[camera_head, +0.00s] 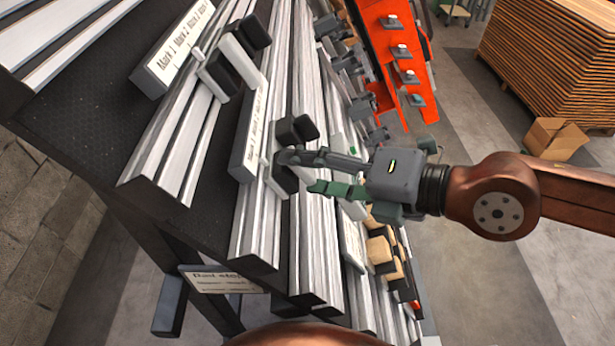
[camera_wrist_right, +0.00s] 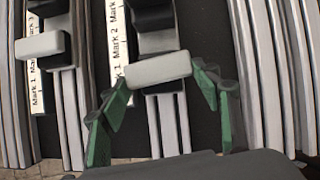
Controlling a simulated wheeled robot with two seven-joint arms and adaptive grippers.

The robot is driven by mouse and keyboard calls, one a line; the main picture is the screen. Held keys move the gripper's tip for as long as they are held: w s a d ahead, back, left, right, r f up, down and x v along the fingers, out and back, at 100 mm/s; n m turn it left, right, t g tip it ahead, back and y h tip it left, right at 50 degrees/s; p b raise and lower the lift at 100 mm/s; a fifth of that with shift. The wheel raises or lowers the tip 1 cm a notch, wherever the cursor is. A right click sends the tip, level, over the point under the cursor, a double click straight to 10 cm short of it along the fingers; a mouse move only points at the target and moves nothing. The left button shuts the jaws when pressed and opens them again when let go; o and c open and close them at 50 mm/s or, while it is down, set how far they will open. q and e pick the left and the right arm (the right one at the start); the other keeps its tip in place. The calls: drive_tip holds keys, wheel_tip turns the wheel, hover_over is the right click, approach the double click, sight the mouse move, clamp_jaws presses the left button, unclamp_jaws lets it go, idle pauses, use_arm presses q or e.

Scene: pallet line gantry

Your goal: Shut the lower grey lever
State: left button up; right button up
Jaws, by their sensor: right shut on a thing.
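The lower grey lever shows as a pale grey block (camera_wrist_right: 159,69) in the right wrist view, in front of dark fittings on a pale rail. My right gripper (camera_head: 299,172) is shut on it, with green-padded fingers at both ends of the block; the gripper also shows in the right wrist view (camera_wrist_right: 161,76). In the head view the fingers largely hide this lever. A second grey lever (camera_head: 241,59) stands higher up the rack, apart from the gripper; it also shows in the right wrist view (camera_wrist_right: 39,46). My left gripper is out of view.
Scale plates lettered "Mark" (camera_head: 248,135) lie beside the rails. Several dark clamps (camera_head: 361,105) and an orange panel (camera_head: 397,55) stand behind my right gripper. Tan blocks (camera_head: 379,250) sit below it. A timber stack (camera_head: 555,60) and cardboard box (camera_head: 556,139) stand at right; floor between is clear.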

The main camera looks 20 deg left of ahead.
drive_tip(key=shift+s+r+m+h, duration=0.1)
drive_tip(key=shift+m+h, duration=0.2)
drive_tip(key=shift+m, duration=0.2)
drive_tip(key=shift+m+b, duration=0.3)
drive_tip(key=o, duration=1.2)
drive_tip(key=shift+c, duration=0.2)
drive_tip(key=v, duration=1.2)
drive_tip(key=shift+r, duration=0.15)
drive_tip(key=shift+a, duration=0.1)
drive_tip(key=x, duration=1.2)
